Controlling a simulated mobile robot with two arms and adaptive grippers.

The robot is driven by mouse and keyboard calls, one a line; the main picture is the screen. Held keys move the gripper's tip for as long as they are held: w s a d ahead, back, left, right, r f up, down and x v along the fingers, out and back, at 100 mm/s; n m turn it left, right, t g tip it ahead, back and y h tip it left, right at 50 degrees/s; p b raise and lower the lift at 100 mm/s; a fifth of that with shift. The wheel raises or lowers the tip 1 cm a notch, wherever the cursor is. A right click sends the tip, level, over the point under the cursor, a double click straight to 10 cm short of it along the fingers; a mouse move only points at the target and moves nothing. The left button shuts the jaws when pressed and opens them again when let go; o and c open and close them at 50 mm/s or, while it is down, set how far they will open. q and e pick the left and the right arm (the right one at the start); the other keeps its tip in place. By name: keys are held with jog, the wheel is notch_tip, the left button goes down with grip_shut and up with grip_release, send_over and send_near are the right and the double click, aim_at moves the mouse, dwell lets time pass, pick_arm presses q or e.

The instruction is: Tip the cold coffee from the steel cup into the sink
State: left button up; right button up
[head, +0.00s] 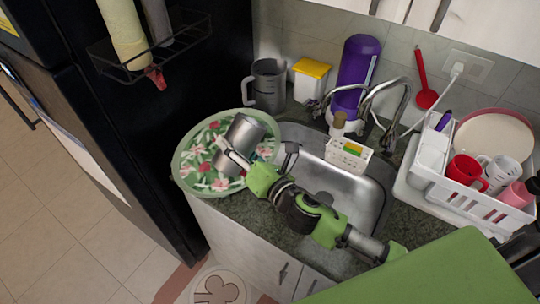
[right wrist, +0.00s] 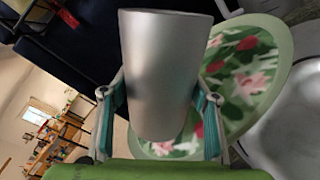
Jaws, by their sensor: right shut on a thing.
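The steel cup (head: 244,132) is a plain silver tumbler, and it looks tilted in the head view. My right gripper (head: 257,152) is shut on it, over the right part of the floral tray and left of the sink. In the right wrist view the cup (right wrist: 165,65) stands between the two fingers (right wrist: 158,110). Its inside is hidden, so I cannot see any coffee. The steel sink (head: 345,185) has its basin right of the cup, partly covered by my right arm. My left gripper is not in view.
The round green floral tray (head: 185,165) lies on the counter beside the fridge. Behind the sink stand a grey jug (head: 268,85), a yellow-lidded container (head: 310,80), a purple bottle (head: 357,62) and the faucet (head: 385,95). A white dish rack (head: 470,195) is at right.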

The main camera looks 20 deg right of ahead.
jog(key=shift+r+n, duration=0.25)
jog(key=shift+n, duration=0.45)
jog(key=n, duration=0.1)
jog(key=a+n+p, duration=0.1)
jog(key=n, duration=0.1)
jog(key=shift+s+a+r+t+p, duration=0.15)
jog(key=shift+s+r+t+p, duration=0.15)
jog(key=shift+r+p, duration=0.1)
jog(key=shift+s+a+f+n+b, duration=0.1)
jog(key=shift+a+f+n+b, duration=0.05)
jog(key=shift+f+n+b, duration=0.4)
jog(key=shift+a+f+n, duration=0.2)
jog(key=shift+f+n, duration=0.05)
jog(key=shift+n, duration=0.3)
jog(key=shift+a+f+n+t, duration=0.1)
jog(key=shift+f+n+t, duration=0.2)
jog(key=shift+n, duration=0.6)
notch_tip(320, 180, up, 5)
jog(key=p, duration=0.5)
jog(key=shift+s+r, duration=0.1)
jog(key=shift+r, duration=0.05)
jog(key=shift+f, duration=0.2)
